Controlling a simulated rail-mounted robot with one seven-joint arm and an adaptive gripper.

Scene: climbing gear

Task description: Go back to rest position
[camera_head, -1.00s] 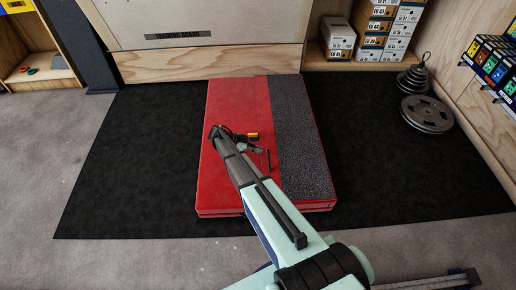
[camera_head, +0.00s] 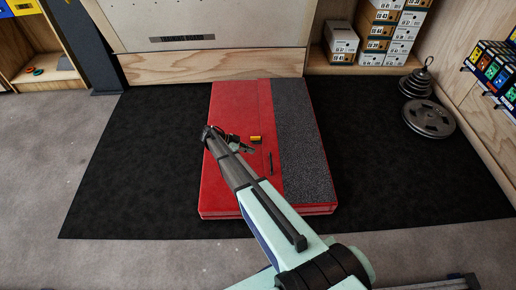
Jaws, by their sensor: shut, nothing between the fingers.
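My arm reaches from the bottom right up over a red crash pad with a grey strip (camera_head: 225,185). My gripper (camera_head: 209,133) is at the arm's upper left end, over the left part of the pad. It looks dark and small, is shut, and holds nothing that I can see.
The pad lies on a black mat (camera_head: 130,170) against a wooden board. Weight plates (camera_head: 428,118) are at the right. Shoe boxes (camera_head: 381,30) stack at the back. A wooden shelf (camera_head: 48,75) is at the left.

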